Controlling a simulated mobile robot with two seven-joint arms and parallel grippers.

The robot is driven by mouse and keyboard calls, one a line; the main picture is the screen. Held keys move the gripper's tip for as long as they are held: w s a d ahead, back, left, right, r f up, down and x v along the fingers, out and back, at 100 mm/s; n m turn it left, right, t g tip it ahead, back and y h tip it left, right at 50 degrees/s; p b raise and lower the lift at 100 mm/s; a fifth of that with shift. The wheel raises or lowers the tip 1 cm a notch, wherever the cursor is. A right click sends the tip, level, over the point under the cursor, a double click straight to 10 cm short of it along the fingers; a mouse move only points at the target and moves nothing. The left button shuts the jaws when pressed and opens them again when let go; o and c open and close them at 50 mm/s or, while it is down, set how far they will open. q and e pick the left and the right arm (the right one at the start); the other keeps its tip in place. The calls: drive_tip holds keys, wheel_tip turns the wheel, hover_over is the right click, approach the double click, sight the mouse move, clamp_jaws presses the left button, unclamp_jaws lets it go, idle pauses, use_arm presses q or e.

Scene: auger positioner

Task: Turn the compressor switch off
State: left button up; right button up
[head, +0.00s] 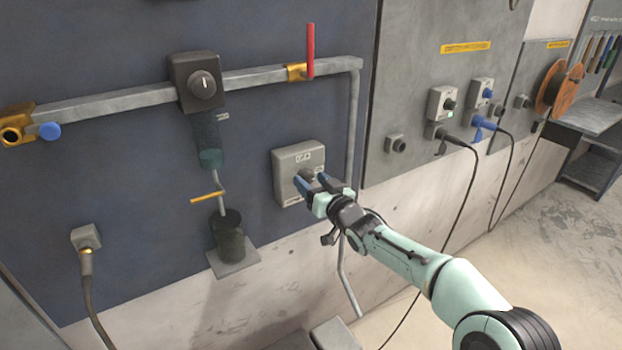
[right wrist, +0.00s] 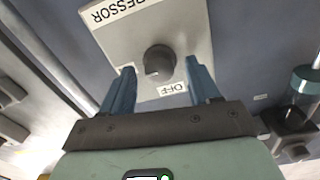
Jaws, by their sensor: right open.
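The compressor switch is a grey box (head: 297,158) on the dark wall panel in the head view, with a round dark knob (right wrist: 159,60) on its face. In the right wrist view the box (right wrist: 185,22) shows a label ending in "PRESSOR" and an "OFF" label (right wrist: 172,89) beside the knob. My right gripper (head: 312,181) is open in front of the box. Its two blue fingers stand on either side of the knob in the right wrist view, with visible gaps to it. I cannot tell how far the fingertips are from the box face. My left gripper is not in view.
A metal pipe (head: 354,130) runs down right of the box. A red-handled valve (head: 310,50) and a black regulator (head: 196,82) sit on the pipe above. A black cup (head: 229,238) stands on a small ledge at lower left. Sockets with cables (head: 455,135) are on the right.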

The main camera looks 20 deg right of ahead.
drive_tip(key=shift+w+a, duration=0.1)
drive_tip(key=shift+w, duration=0.4)
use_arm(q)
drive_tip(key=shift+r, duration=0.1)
use_arm(e)
drive_tip(key=c, duration=1)
